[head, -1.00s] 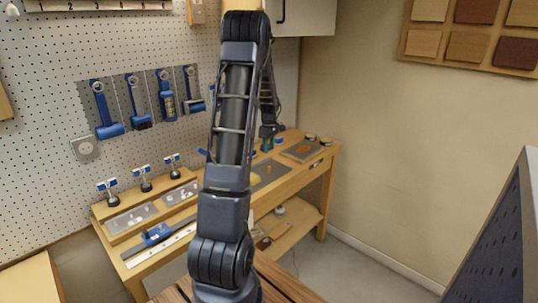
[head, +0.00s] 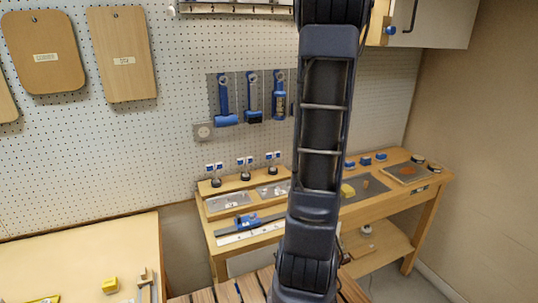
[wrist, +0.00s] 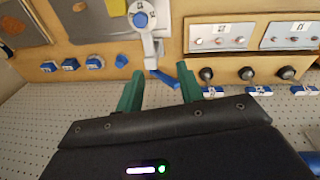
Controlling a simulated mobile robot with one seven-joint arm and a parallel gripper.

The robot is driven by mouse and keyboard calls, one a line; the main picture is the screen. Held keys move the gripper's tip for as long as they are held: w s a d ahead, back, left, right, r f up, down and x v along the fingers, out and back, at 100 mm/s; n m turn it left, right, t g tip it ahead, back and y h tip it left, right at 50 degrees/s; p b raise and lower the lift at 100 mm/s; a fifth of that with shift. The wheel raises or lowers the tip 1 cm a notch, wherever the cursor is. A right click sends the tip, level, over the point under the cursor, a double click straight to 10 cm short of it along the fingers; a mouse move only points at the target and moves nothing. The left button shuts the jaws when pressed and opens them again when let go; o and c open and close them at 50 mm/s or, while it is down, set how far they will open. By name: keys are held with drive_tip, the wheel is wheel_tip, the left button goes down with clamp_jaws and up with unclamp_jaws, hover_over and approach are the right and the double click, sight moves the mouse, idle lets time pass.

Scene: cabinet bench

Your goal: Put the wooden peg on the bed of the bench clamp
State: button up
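The wooden peg (head: 365,184) is a small brown piece standing on a grey mat on the far bench, beside a yellow block. A small brown piece at the top edge of the wrist view (wrist: 80,6) looks like the same peg. In the wrist view a grey clamp (wrist: 150,48) with a blue knob and a blue lever appears to be the bench clamp; my arm hides that spot in the head view. My gripper (wrist: 160,87) has its green fingers apart with nothing between them. The clamp's blue lever shows just beyond the fingertips.
Part trays (head: 228,201) and blue-topped knobs stand on the bench left of my arm. A blue tool (head: 247,221) lies along the front edge. Blue pieces (head: 365,160) stand toward the back right. Tools hang on the pegboard (head: 160,150). Another table (head: 80,255) is at lower left.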

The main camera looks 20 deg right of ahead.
drive_tip(key=s+a+r+t, duration=0.1)
drive_tip(key=s+a+r, duration=0.2)
drive_tip(key=a, duration=0.7)
drive_tip(key=s+a+r+t, duration=0.1)
drive_tip(key=s+a+r, duration=0.25)
drive_tip(key=a, duration=0.55)
drive_tip(key=s+a+f+m+t+y, duration=0.1)
drive_tip(key=s+a, duration=1)
drive_tip(key=s, duration=0.1)
drive_tip(key=shift+a+f, duration=0.25)
drive_tip(key=shift+f, duration=0.1)
drive_tip(key=shift+c, duration=0.6)
idle(0.4)
